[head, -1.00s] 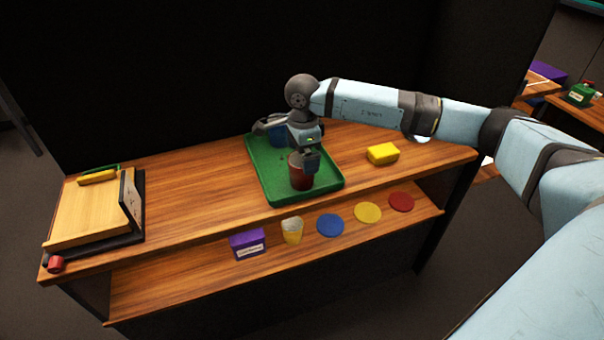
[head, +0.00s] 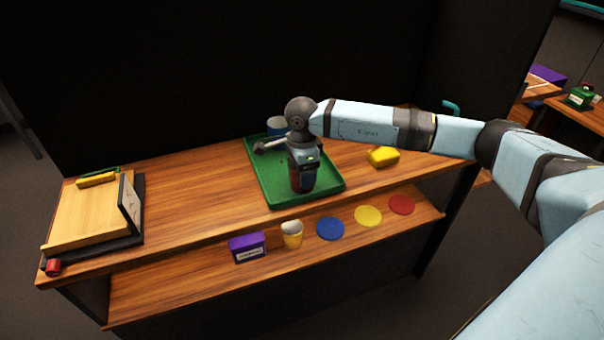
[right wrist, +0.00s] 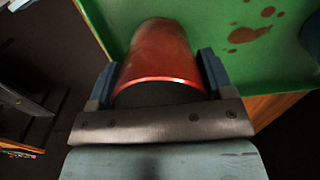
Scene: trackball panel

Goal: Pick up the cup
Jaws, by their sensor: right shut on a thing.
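A red cup (right wrist: 158,55) is between the two fingers of my right gripper (right wrist: 157,85) in the right wrist view, with a finger at each side. My right gripper (head: 302,178) is shut on it. In the head view the red cup (head: 296,186) shows only partly behind the gripper, over the green tray (head: 328,187). I cannot tell whether its base touches the tray. A blue cup (head: 276,126) stands at the tray's back, partly hidden by my wrist. My left gripper is not in view.
A yellow block (head: 383,156) sits right of the tray. A wooden board with a dark frame (head: 90,214) is at the left. The lower shelf holds a purple box (head: 246,247) and blue (head: 330,228), yellow (head: 368,215) and red (head: 401,204) discs.

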